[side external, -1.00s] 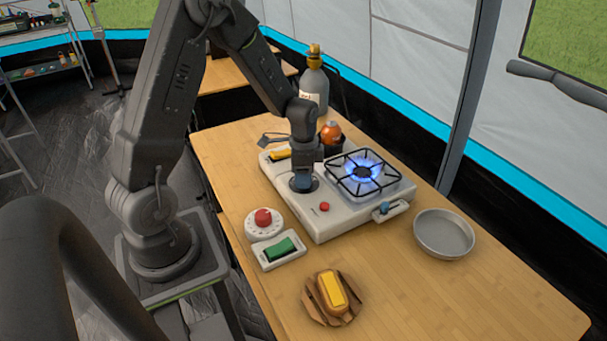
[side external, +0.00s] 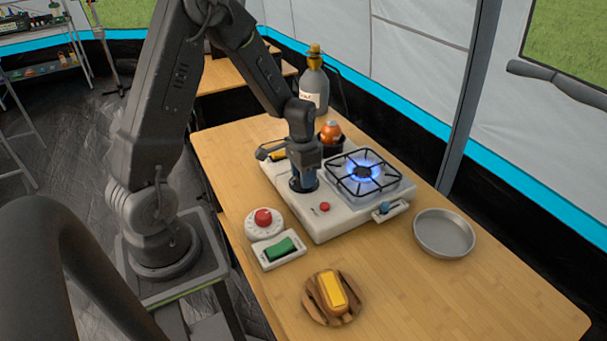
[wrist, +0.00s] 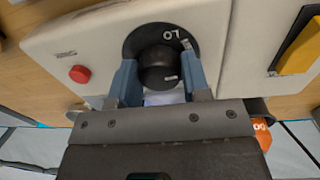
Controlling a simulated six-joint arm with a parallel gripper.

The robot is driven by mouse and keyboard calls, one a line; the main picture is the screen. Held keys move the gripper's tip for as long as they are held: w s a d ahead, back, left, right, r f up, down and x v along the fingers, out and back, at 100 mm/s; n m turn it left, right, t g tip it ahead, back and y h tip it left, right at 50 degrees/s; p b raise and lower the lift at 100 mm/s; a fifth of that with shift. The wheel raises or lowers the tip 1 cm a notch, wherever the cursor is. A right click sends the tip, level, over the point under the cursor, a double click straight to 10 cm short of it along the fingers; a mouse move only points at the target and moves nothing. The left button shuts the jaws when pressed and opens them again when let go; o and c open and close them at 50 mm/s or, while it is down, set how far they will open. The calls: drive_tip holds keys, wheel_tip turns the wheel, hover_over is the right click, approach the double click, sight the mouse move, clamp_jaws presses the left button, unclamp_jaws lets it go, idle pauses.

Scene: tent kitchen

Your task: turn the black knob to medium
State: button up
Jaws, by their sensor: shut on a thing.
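The black knob (wrist: 158,68) sits on a dark round dial (wrist: 133,41) on the white stove. In the wrist view, the letters "LO" and small white marks show on the dial. A small pale mark shows on the knob's edge. My gripper (wrist: 158,78) has its two blue fingers on either side of the knob and is shut on it. In the side view my gripper (side external: 304,183) points straight down at the stove's (side external: 335,230) near left part, and the knob is hidden there. A blue flame burns on the burner (side external: 362,174).
A red button (side external: 324,207) and a blue-handled control (side external: 384,209) are on the stove. A yellow switch (wrist: 300,50) is beside the dial. A red dial (side external: 263,219), green switch (side external: 280,249), yellow block (side external: 333,292), metal pan (side external: 444,234) and gas bottle (side external: 314,88) stand around it.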

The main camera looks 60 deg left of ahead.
drive_tip(key=shift+n, duration=1)
drive_tip(key=o, duration=0.9)
drive_tip(key=r, duration=1.4)
drive_tip(key=shift+s+a, duration=0.1)
drive_tip(key=shift+a, duration=0.3)
drive_tip(key=s+d+r+t, duration=0.2)
drive_tip(key=s+d+r, duration=0.1)
drive_tip(key=s+d, duration=0.2)
drive_tip(key=s+d+r+m+t, duration=0.1)
drive_tip(key=s+d+r, duration=0.2)
drive_tip(key=s+d, duration=0.1)
drive_tip(key=s+d+r+t, duration=0.2)
drive_tip(key=s+d+r, duration=0.1)
drive_tip(key=s+d, duration=0.2)
drive_tip(key=shift+s+d+r+m+t+y, duration=0.2)
drive_tip(key=shift+s+d+m+t+y, duration=0.15)
drive_tip(key=shift+d, duration=0.3)
